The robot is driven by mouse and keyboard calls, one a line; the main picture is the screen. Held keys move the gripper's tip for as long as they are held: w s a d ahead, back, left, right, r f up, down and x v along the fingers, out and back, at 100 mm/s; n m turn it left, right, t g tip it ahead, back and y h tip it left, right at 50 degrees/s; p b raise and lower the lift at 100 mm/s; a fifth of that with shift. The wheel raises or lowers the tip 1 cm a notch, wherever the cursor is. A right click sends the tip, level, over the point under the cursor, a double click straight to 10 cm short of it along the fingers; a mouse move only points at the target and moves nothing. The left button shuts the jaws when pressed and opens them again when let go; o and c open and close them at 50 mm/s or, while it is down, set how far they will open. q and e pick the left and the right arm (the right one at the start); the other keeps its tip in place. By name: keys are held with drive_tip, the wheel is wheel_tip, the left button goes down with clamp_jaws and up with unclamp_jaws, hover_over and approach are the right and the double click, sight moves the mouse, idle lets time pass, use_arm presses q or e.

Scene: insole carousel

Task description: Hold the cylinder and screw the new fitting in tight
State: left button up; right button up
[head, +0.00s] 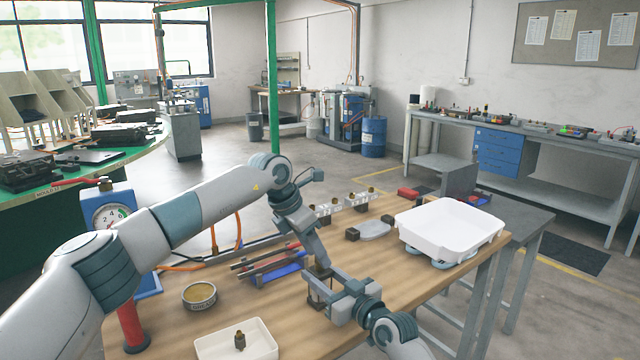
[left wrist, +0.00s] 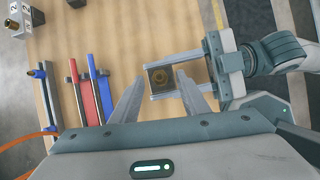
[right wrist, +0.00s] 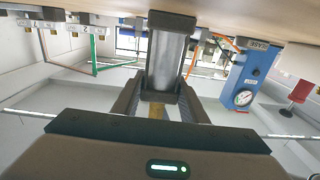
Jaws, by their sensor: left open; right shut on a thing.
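The cylinder (head: 319,290) stands upright over the front of the wooden table, its dark square end cap facing up. My right gripper (head: 328,298) is shut around it from the right. In the right wrist view the grey barrel (right wrist: 166,62) and dark caps show between the fingers. A brass fitting (left wrist: 159,77) sits at the middle of the top cap in the left wrist view; how deep it is screwed in I cannot tell. My left gripper (left wrist: 160,92) is open above the cylinder, its fingers either side of the fitting, not visibly touching it. Another dark brass fitting (head: 240,341) stands in a white tray (head: 262,351).
A round tin (head: 199,296), red and blue tools (head: 275,268) and a gauge stand (head: 112,215) lie left of the cylinder. Metal blocks with fittings (head: 345,205) stand behind.

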use_arm(q)
drive_tip(key=v, duration=1)
drive_tip(key=shift+a+r, duration=0.2)
drive_tip(key=shift+r, duration=0.05)
use_arm(e)
drive_tip(key=o, duration=1.4)
drive_tip(key=shift+o, duration=0.2)
drive_tip(key=shift+s+d, duration=0.1)
drive_tip(key=shift+s, duration=0.05)
drive_tip(key=v, duration=1.1)
drive_tip(key=shift+s+d, duration=0.25)
use_arm(q)
drive_tip(key=shift+s+d+f, duration=0.1)
use_arm(e)
drive_tip(key=shift+s+d+f, duration=0.1)
